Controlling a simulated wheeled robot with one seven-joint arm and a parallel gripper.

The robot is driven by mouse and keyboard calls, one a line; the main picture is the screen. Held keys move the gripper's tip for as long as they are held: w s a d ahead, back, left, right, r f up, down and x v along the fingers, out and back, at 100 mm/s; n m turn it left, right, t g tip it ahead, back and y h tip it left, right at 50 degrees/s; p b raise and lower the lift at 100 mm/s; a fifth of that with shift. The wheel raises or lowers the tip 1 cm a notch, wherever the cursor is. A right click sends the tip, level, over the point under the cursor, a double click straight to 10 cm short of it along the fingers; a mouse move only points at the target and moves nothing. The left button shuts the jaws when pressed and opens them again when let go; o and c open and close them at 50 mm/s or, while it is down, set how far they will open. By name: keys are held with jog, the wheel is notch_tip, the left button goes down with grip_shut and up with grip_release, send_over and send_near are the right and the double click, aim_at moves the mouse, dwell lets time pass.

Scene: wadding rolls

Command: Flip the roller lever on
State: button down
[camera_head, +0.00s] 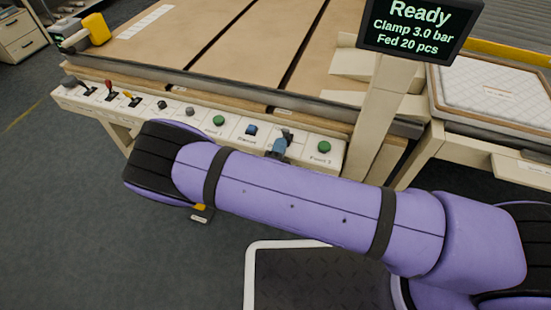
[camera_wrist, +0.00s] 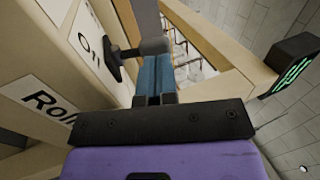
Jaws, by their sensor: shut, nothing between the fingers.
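The roller lever (camera_wrist: 115,62) is a dark lever on the pale control panel, with a grey end (camera_wrist: 153,46) in the wrist view. An "On" label (camera_wrist: 88,44) is beside it, and a partly cut-off "Rol" label (camera_wrist: 42,104) is nearer. My gripper (camera_wrist: 156,72) has blue fingers, shut and empty, with their tips close against the lever's grey end; I cannot tell whether they touch. In the head view my gripper (camera_head: 279,146) is at the panel between a blue and a green button, and the dark lever end (camera_head: 287,134) shows just behind it.
The panel also carries a green button (camera_head: 324,147), a blue button (camera_head: 251,130), and red (camera_head: 108,85) and yellow (camera_head: 129,97) levers at left. A screen (camera_head: 420,28) reads "Ready, Clamp 3.0 bar, Fed 20 pcs". Its post (camera_head: 378,120) stands right of my gripper.

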jog(key=shift+x, duration=0.9)
